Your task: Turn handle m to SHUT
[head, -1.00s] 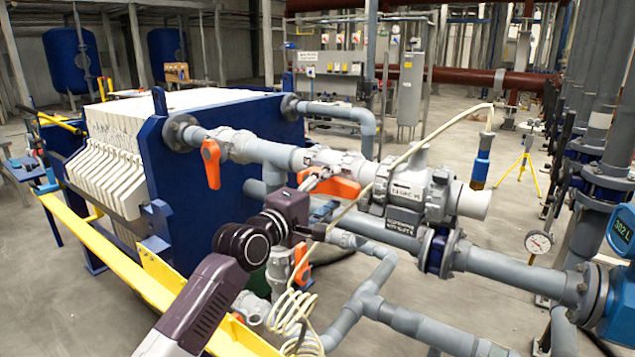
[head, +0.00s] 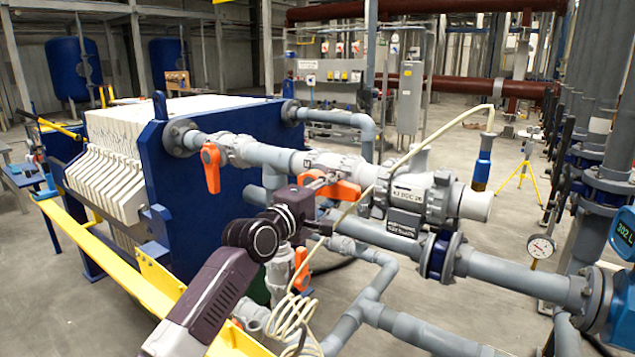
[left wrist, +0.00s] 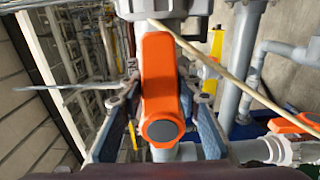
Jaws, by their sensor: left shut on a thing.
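An orange valve handle (head: 343,191) sits on the grey valve in the middle of the upper pipe. My left gripper (head: 318,185) reaches it from the front left and is shut on its near end. In the left wrist view the orange handle (left wrist: 161,85), with its dark round cap, lies between the two fingers (left wrist: 160,92). I see no readable letter m or SHUT mark; the gripper hides part of the handle. My right gripper is not in view.
Another orange handle (head: 211,168) hangs down on the left valve, and one (head: 300,268) is below my gripper. A pale hose (head: 350,212) passes close to the gripped handle. A labelled grey pipe unit (head: 408,196) stands just right. The blue press (head: 230,150) is behind.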

